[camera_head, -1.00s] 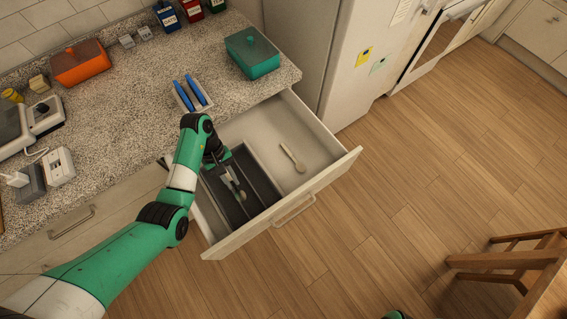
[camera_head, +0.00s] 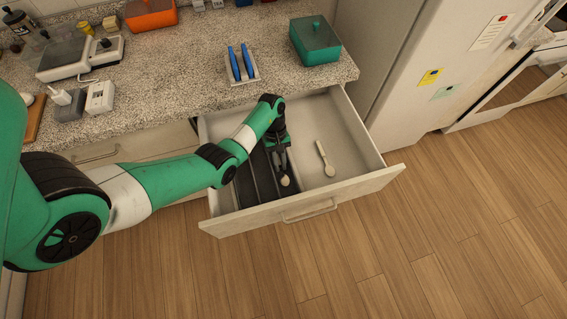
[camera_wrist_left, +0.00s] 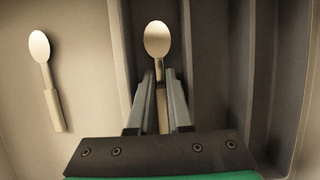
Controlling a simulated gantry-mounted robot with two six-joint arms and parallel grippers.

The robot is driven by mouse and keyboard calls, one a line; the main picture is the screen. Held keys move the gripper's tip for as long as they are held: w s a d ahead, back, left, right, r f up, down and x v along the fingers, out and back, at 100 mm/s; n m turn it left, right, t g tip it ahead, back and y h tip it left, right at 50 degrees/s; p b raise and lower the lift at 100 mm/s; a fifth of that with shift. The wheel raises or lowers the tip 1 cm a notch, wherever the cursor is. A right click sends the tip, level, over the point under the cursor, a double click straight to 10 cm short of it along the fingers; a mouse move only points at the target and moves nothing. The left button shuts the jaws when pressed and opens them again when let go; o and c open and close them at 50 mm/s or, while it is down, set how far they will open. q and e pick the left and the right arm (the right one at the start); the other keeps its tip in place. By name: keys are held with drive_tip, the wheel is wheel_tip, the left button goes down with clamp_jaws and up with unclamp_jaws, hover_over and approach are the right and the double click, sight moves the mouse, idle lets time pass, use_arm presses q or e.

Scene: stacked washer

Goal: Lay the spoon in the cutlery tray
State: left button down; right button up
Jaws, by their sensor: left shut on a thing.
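My left gripper (camera_head: 281,160) is shut on the handle of a spoon (camera_head: 285,181). The spoon's pale bowl sticks out past the fingertips, over the dark cutlery tray (camera_head: 247,183) in the open drawer. In the left wrist view the held spoon (camera_wrist_left: 158,40) lines up with the tray's outermost compartment, on the side toward the loose spoon. I cannot tell whether it touches the tray floor. A second spoon (camera_head: 326,160), with a pale handle, lies on the drawer floor beside the tray; it also shows in the left wrist view (camera_wrist_left: 45,75). My right gripper is out of view.
The drawer (camera_head: 310,207) stands open below the granite counter. Its floor right of the tray is bare around the loose spoon. On the counter are a rack with blue-handled items (camera_head: 241,65), a teal box (camera_head: 315,40) and a kitchen scale (camera_head: 75,58). A fridge (camera_head: 420,70) stands right.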

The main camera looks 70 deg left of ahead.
use_arm(q)
drive_tip(key=shift+r, duration=0.1)
drive_tip(key=shift+f, duration=0.25)
drive_tip(key=c, duration=1.1)
unclamp_jaws()
drive_tip(key=shift+a+r+p, duration=0.1)
drive_tip(key=shift+r+p, duration=0.3)
drive_tip(key=shift+r, duration=0.15)
drive_tip(key=p+v, duration=0.4)
drive_tip(key=v, duration=0.7)
drive_tip(key=shift+r, duration=0.2)
drive_tip(key=shift+w, duration=0.15)
